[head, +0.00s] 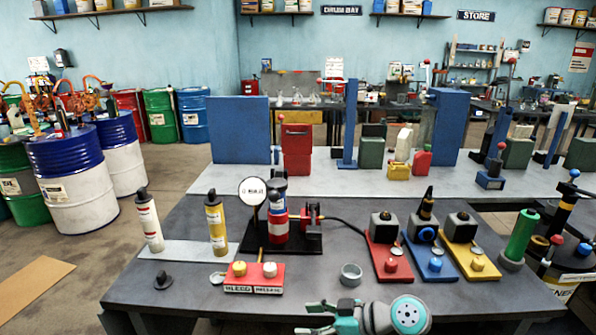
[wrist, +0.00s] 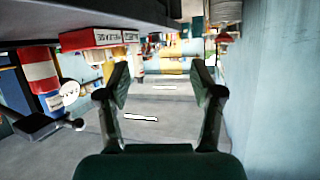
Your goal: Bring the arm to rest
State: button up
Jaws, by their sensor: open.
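My gripper (wrist: 161,78) is open and empty in the wrist view, its two dark fingers spread wide with clear space between them. In the head view, a teal and grey part of my arm (head: 372,317) shows at the bottom edge, in front of the near table's front edge. The fingertips cannot be made out clearly there. The wrist view looks upside down, with the dark tabletop (wrist: 120,13) across its upper left. The red labelled block (wrist: 95,38) shows beyond the left finger, apart from it.
The near table (head: 330,296) holds a red block with two knobs (head: 254,277), a grey ring (head: 351,274), a gauge (head: 253,192), a red-banded cylinder (head: 279,222) and red, blue and yellow bases (head: 465,258). Drums (head: 75,178) stand left.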

jog(key=s+d+f+m+t+h, duration=0.1)
jog(key=s+f+m+t+h, duration=0.2)
jog(key=f, duration=0.4)
jog(key=s+d+f+m+t, duration=0.1)
jog(key=s+d+f+m, duration=0.1)
jog(key=s+f+m, duration=0.3)
jog(key=s+d+f+m+t+h, duration=0.1)
jog(key=s+d+f+m+h, duration=0.1)
jog(key=s+d+f+h, duration=0.3)
jog(key=s+d+f+m+t, duration=0.15)
jog(key=s+f, duration=0.25)
jog(key=s, duration=0.4)
jog(key=s+d+r+t+h, duration=0.1)
jog(key=s+d+r, duration=0.1)
jog(key=s+r, duration=0.3)
jog(key=s+d+r+m+t+h, duration=0.1)
jog(key=s+r, duration=0.5)
jog(key=s, duration=0.6)
jog(key=s+d+r+m+t+h, duration=0.1)
jog(key=s+d+r+t+h, duration=0.1)
jog(key=s+r, duration=0.3)
jog(key=s+d, duration=0.1)
jog(key=s, duration=0.3)
jog(key=shift+r+h, duration=0.15)
jog(key=shift+h, duration=0.25)
